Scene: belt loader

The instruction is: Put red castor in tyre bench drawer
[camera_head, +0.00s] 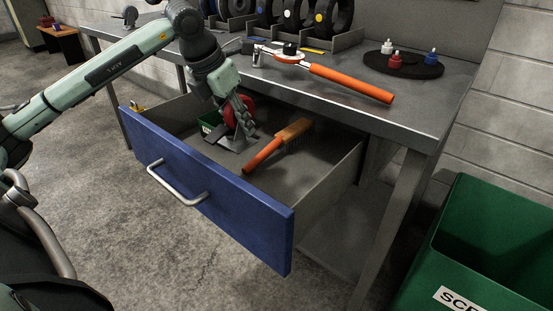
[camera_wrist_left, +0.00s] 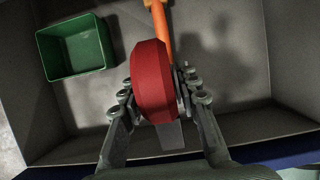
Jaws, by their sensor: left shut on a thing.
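The red castor (camera_head: 236,112) is in my left gripper (camera_head: 243,122), inside the open tyre bench drawer (camera_head: 225,205) with its blue front. In the left wrist view the castor (camera_wrist_left: 153,80) is upright between the two fingers of the left gripper (camera_wrist_left: 155,92), which is shut on it. I cannot tell whether the castor touches the drawer floor. My right gripper is not in view.
A small green box (camera_head: 210,122) sits in the drawer beside the castor. A green scrap bin (camera_head: 480,225) stands at the right.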

